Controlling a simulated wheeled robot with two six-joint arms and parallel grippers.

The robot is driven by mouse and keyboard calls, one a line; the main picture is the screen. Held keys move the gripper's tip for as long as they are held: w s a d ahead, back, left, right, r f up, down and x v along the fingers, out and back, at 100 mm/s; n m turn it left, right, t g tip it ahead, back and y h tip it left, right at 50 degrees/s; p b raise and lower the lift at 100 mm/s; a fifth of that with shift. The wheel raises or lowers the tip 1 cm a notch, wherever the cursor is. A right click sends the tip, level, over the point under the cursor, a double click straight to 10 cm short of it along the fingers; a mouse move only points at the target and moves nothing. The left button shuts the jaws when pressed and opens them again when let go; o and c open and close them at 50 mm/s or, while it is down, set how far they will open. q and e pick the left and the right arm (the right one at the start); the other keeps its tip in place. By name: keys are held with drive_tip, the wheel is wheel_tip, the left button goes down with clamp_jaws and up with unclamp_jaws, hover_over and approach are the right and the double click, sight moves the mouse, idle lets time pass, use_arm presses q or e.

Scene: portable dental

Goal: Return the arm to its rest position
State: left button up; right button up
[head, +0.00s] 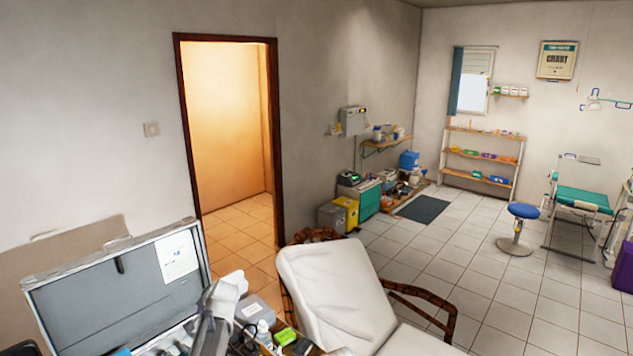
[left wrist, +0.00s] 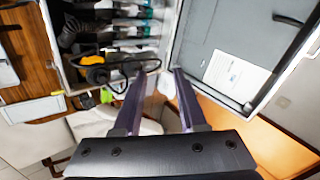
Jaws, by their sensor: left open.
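My left gripper (left wrist: 160,77) shows in the left wrist view. Its two dark fingers are apart, with nothing between them. Past the fingertips lies the open portable case, with its grey lid (left wrist: 240,35) on the right and its filled tray on the left. A black coiled cable and a yellow-orange part (left wrist: 97,75) lie just left of the fingertips. In the head view the same grey case lid (head: 115,295) stands open at the lower left, with a white paper on it. A pale grey arm-like part in front of it hides some of the case. My right gripper is in neither view.
A white reclined chair (head: 335,295) with brown armrests stands right of the case. A grey box (head: 254,308), a bottle and green items sit close between them. An open doorway (head: 232,140) is behind. The tiled floor toward the blue stool (head: 523,211) is largely clear.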

use_arm(q)
drive_tip(key=s+d+f+g+h+b, duration=0.2)
drive_tip(key=s+d+f+b, duration=0.4)
drive_tip(key=s+d+f, duration=0.4)
drive_tip(key=s+d+f+n+g+h+b, duration=0.1)
drive_tip(key=s+d+f+g+b, duration=0.3)
drive_tip(key=s+d, duration=1.2)
drive_tip(key=s+f+h+b, duration=0.1)
drive_tip(key=s+f+b, duration=0.2)
drive_tip(key=f, duration=0.2)
drive_tip(key=shift+s+d+f+n+h, duration=0.15)
drive_tip(key=shift+s+f+n+h, duration=0.15)
drive_tip(key=shift+f, duration=0.1)
